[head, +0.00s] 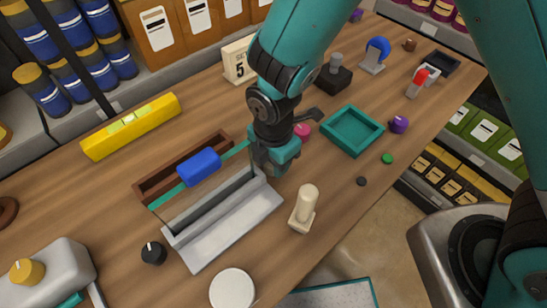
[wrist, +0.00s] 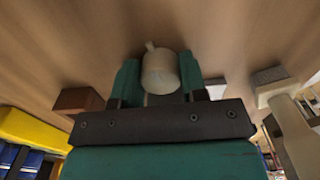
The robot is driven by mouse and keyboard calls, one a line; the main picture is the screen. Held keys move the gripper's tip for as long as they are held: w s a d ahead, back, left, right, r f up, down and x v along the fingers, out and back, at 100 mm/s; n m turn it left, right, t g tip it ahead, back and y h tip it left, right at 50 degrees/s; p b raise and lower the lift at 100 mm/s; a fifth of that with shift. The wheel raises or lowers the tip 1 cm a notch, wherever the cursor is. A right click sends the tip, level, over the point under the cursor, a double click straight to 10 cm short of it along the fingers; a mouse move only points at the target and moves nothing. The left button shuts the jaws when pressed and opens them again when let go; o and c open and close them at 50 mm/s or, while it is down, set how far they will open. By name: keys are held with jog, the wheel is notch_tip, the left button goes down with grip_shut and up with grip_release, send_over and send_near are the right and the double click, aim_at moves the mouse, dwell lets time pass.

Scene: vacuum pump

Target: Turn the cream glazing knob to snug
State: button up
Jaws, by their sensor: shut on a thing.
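The cream glazing knob (wrist: 160,74) shows in the wrist view as a pale round cylinder with a small pointer nub on its far side. My gripper (wrist: 160,68) has its two teal fingers shut on the knob, one on each side. In the head view my gripper (head: 270,172) points down at the worktop beside the end of a grey tray-like fixture (head: 222,228). The knob is hidden behind the gripper there. I cannot tell how far the knob is turned.
A cream post on a base (head: 304,207) stands close in front of my gripper. A brown trough (head: 150,192) with a blue block (head: 199,167) is to the left. A teal tray (head: 352,130) and a pink knob (head: 302,131) are to the right. A black knob (head: 153,253) is at front left.

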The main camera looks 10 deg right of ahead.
jog(key=m, duration=0.4)
jog(key=shift+m, duration=1.5)
jog(key=o, duration=0.9)
jog(key=shift+s, duration=0.1)
